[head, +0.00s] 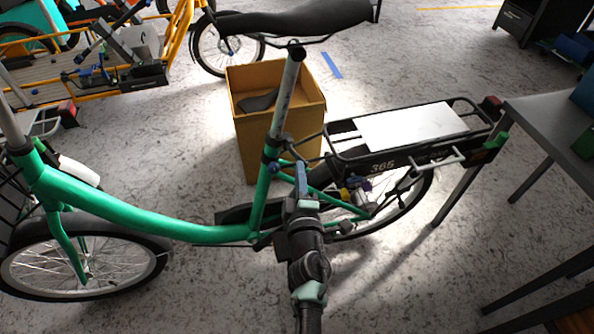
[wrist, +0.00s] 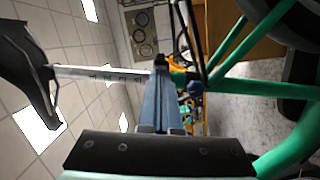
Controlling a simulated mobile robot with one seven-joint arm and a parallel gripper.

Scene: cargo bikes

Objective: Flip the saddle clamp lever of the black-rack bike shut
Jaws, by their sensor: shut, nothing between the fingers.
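The green bike (head: 150,220) with the black rear rack (head: 435,152) stands across the head view. Its silver seat post (head: 287,95) rises to a black saddle (head: 290,18). The dark saddle clamp (head: 271,153) sits where the post enters the green seat tube, with a small blue part, apparently the lever (head: 273,167), on it. Whether the lever is open I cannot tell. My gripper (head: 300,168) is shut and empty, just right of the clamp in the head view. In the wrist view its blue fingers (wrist: 161,68) are together, close beside the clamp area; contact is unclear.
A cardboard box (head: 250,142) with a dark saddle inside stands behind the seat tube. A white plate (head: 410,127) lies on the rack. A grey table (head: 555,115) stands at the right. An orange cargo bike (head: 180,30) is at the back left.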

